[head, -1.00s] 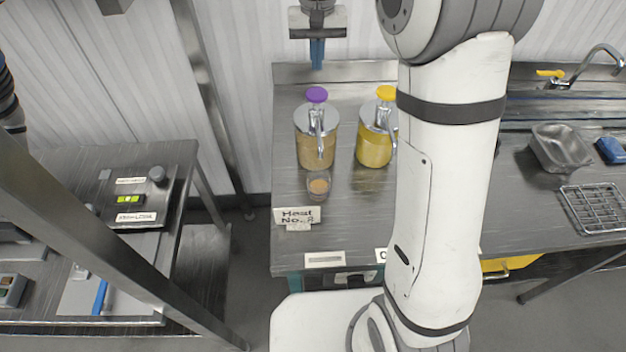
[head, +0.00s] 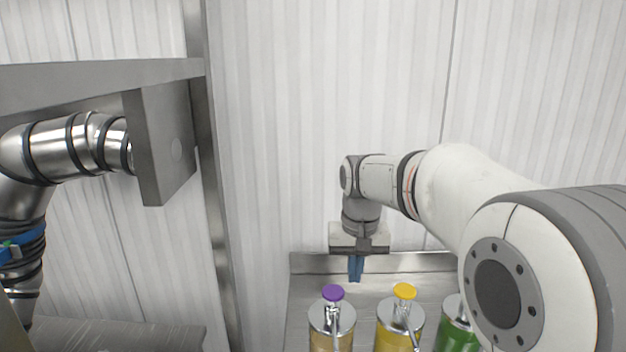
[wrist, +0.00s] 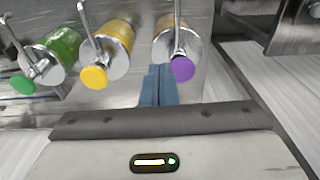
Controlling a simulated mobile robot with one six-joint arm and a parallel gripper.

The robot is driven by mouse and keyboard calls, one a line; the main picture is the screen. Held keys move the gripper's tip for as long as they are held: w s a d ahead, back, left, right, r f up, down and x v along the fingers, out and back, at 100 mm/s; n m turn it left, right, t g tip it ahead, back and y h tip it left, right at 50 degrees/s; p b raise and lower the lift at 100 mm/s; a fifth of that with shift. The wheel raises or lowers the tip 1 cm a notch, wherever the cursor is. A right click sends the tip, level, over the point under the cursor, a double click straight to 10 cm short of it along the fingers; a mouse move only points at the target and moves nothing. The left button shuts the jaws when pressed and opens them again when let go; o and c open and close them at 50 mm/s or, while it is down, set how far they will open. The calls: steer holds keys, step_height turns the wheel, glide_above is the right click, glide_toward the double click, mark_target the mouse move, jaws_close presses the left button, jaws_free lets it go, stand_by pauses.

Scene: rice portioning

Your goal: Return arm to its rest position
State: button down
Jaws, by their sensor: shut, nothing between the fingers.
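My gripper (head: 356,270) hangs pointing down in the head view, behind and above the sauce dispensers. Its two blue fingers are together with nothing between them. In the wrist view my gripper (wrist: 158,84) also shows its blue fingers closed side by side, above the steel counter. My white arm reaches in from the right of the head view and bends down at the wrist.
A purple-topped dispenser (head: 331,318), a yellow-topped one (head: 400,325) and a green one (head: 457,330) stand on the steel counter (head: 302,300) below. A steel post (head: 215,200) and a metal pipe (head: 65,150) are at left. The white wall is behind.

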steer(key=s+d+f+t+b, duration=0.1)
steer(key=s+d+f, duration=0.1)
steer(key=s, duration=0.5)
steer(key=s+d+f+b, duration=0.1)
steer(key=s+d+f, duration=0.1)
steer(key=s, duration=0.5)
steer(key=s+d+f+t+b, duration=0.1)
steer(key=s+d+f, duration=0.1)
steer(key=s+f, duration=0.2)
steer(key=s, duration=0.3)
steer(key=shift+s+d+f+t+b, duration=0.2)
steer(key=shift+d+f+t+b, duration=0.05)
steer(key=shift+f+t+b, duration=0.05)
